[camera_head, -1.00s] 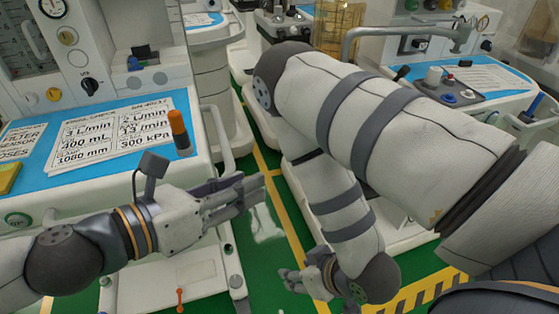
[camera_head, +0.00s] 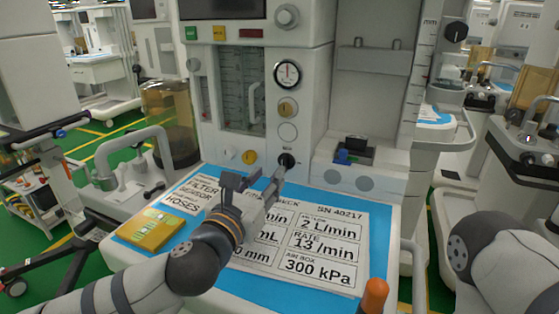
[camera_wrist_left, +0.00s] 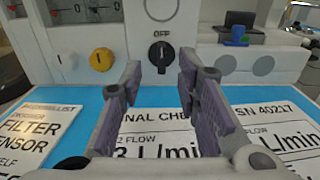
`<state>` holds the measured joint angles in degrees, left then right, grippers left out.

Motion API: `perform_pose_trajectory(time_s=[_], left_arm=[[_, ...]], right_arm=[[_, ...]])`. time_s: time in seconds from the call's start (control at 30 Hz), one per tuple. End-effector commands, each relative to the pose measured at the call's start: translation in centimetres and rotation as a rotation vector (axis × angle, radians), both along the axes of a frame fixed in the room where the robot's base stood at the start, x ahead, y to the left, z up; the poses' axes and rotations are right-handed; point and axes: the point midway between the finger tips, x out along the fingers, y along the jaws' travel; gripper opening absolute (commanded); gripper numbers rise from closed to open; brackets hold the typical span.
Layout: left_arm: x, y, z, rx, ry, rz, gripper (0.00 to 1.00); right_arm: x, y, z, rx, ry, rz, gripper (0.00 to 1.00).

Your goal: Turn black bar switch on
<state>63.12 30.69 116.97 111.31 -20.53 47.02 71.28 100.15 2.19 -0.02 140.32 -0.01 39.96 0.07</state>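The black bar switch (camera_head: 287,160) is a round black knob on the white front panel of the cart. In the left wrist view the switch (camera_wrist_left: 161,56) has its bar roughly upright, with "OFF" printed above it. My left gripper (camera_head: 276,181) is over the worktop, pointing at the switch. In the left wrist view the left gripper (camera_wrist_left: 159,78) is open, its two fingers apart with the switch showing between the tips. Nothing is held, and contact with the switch cannot be told. My right gripper is out of view; only part of the right arm shows at the right edge.
The blue worktop (camera_head: 262,288) carries a printed checklist (camera_head: 320,240), a yellow pad (camera_head: 150,229) and an orange-topped cylinder (camera_head: 374,295). A yellow knob (camera_wrist_left: 101,59) sits left of the switch. A small dark and blue device (camera_head: 354,149) stands to the right.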

Motion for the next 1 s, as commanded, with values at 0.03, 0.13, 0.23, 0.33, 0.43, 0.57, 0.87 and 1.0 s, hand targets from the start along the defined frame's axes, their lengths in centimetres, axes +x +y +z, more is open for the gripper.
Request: perform_pose_trajectory(time_s=[0.03,0.13,0.23,0.33,0.43,0.57,0.87,1.0], left_arm=[[1.2,-0.6,0.4,-0.002,-0.004,0.001,0.30],[3.4,-1.5,0.2,-0.002,-0.002,-0.001,0.30],[5.0,-2.2,0.1,-0.001,-0.001,-0.001,0.30],[5.9,-2.5,0.1,0.000,-0.001,-0.002,0.30],[6.3,-2.7,0.1,-0.001,-0.001,-0.004,0.30],[6.3,-2.7,0.1,-0.001,-0.001,-0.004,0.30],[6.3,-2.7,0.1,-0.001,-0.001,-0.004,0.00],[6.3,-2.7,0.1,0.001,-0.001,-0.004,0.00]], right_arm=[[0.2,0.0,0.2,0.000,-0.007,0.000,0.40],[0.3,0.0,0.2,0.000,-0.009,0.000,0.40],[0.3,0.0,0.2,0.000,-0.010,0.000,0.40],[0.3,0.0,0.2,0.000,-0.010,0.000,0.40],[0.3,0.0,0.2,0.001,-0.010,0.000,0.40],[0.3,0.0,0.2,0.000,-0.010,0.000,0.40],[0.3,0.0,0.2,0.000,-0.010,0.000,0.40],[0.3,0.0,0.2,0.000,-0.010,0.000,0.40]])
